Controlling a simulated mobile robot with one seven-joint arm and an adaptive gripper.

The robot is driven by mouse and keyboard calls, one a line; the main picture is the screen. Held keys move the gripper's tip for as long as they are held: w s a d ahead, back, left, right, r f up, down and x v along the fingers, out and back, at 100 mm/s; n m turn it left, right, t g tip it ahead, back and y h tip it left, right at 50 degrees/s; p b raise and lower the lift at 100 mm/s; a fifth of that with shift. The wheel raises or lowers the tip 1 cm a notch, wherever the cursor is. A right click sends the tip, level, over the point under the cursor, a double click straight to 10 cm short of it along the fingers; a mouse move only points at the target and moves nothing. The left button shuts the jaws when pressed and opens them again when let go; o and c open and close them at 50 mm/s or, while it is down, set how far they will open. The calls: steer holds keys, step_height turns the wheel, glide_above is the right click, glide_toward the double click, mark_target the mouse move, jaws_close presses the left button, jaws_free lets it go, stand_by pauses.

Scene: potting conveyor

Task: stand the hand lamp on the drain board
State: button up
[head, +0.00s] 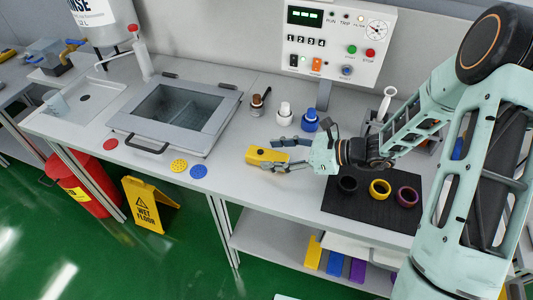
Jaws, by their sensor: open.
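The hand lamp is the yellow block-shaped thing (262,155) on the grey worktop, right of the sunken basin. It seems to lie on its side. My gripper (276,155) is open at the lamp's right end, with one finger on its far side and one on its near side. Whether the fingers touch it I cannot tell. The drain board (103,95) appears to be the shallow pale tray at the left of the worktop. A pale blue cup (57,102) stands at its left end.
The grey lidded basin (206,125) with a front handle lies between lamp and drain board. A brown bottle (257,104), white bottle (284,111) and blue bottle (310,119) stand behind the lamp. A dark mat (357,207) with rings is at right. Flat discs (179,166) lie along the front edge.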

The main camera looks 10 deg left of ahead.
steer(key=v, duration=0.9)
